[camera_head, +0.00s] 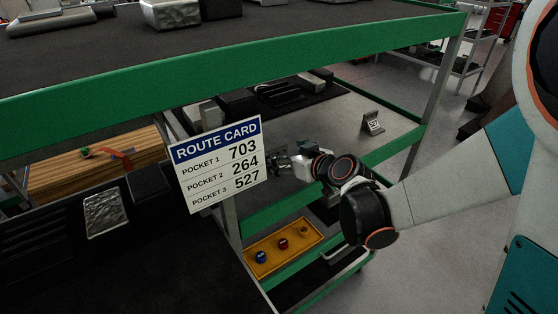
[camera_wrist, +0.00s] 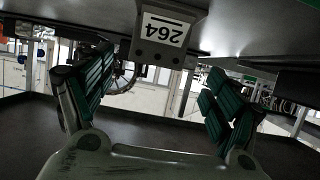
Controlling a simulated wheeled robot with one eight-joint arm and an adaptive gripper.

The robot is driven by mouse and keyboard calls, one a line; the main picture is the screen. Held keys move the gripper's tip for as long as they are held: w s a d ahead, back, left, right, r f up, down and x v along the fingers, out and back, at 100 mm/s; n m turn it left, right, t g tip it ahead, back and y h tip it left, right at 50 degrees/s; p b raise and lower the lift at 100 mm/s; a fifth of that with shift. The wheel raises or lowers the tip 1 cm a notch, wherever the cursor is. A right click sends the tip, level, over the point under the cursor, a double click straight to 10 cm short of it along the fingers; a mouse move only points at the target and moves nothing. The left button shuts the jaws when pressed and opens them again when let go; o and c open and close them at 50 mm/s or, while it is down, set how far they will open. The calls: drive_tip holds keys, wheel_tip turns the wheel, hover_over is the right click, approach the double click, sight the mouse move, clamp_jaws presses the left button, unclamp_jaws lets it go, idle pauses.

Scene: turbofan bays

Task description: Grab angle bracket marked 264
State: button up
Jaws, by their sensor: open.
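The angle bracket marked 264 (camera_wrist: 165,32) shows at the top middle of the wrist view. It is a dark metal piece with a white label that reads upside down there. My gripper (camera_wrist: 155,88) is open, with its two green-padded fingers spread left and right. The bracket appears beyond the fingers, about centred between them, and nothing is visibly held. I cannot make out the 264 bracket in the head view.
Another bracket, seemingly marked 527 (camera_head: 373,123), stands farther right on the grey shelf (camera_head: 345,112). The route card (camera_head: 218,164) lists 703, 264 and 527. A green-edged upper shelf (camera_head: 330,54) overhangs. A yellow tray (camera_head: 270,263) with coloured pieces is below.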

sight(278, 150)
drive_tip(key=shift+b+x, duration=0.45)
drive_tip(key=shift+x, duration=2.55)
drive_tip(key=shift+w+d+r, duration=0.15)
drive_tip(key=shift+r, duration=0.05)
drive_tip(key=shift+c, duration=0.5)
drive_tip(key=c, duration=1.2)
